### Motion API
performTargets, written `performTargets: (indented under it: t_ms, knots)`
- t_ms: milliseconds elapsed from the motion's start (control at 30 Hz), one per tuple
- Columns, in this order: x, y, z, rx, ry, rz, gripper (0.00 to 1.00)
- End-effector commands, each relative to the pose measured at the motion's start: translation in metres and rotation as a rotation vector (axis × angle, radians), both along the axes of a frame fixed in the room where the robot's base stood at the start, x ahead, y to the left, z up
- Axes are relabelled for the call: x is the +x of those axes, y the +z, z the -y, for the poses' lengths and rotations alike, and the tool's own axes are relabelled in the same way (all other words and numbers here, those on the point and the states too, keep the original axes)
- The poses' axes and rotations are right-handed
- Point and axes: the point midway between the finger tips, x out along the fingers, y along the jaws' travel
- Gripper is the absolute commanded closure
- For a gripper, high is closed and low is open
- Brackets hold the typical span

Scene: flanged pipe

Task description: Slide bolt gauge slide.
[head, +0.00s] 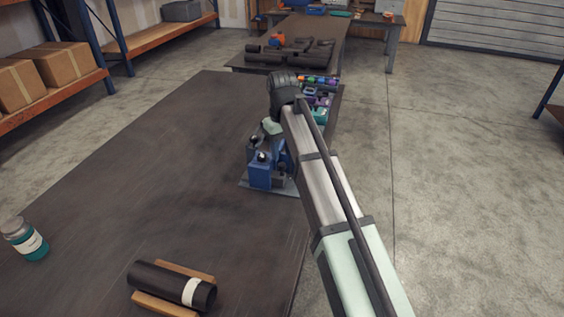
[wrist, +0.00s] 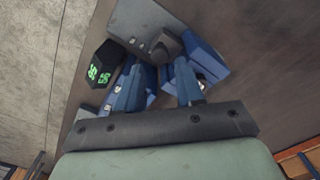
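The bolt gauge (head: 262,172) is a blue block device on a grey base plate (head: 250,186), at the right edge of the dark table in the head view. In the wrist view its grey plate (wrist: 145,18), a blue block (wrist: 205,58) and a dark round knob (wrist: 164,46) show beyond my fingers. A dark unit with green digits (wrist: 98,72) stands at the left. My gripper (wrist: 158,75) points down at the gauge, its two blue fingers apart with a gap between them. Which part is the slide I cannot tell. In the head view my arm partly hides the gauge.
A black pipe (head: 165,284) with a white band lies on wooden supports at the table's front. A teal-labelled jar (head: 24,240) stands at the left. Colourful small parts (head: 318,98) lie behind my wrist. The table's middle (head: 150,170) is clear.

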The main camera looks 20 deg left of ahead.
Motion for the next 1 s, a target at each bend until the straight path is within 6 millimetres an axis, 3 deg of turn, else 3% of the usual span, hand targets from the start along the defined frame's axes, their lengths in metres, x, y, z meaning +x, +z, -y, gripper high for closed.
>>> performTargets:
  t_ms: [300, 767, 1000]
  knots:
    - [0.000, -0.039, 0.000, 0.000, 0.000, -0.001, 0.63]
    - [0.000, -0.048, 0.000, 0.001, 0.000, 0.001, 0.63]
    - [0.000, -0.048, 0.000, 0.001, 0.000, 0.001, 0.83]
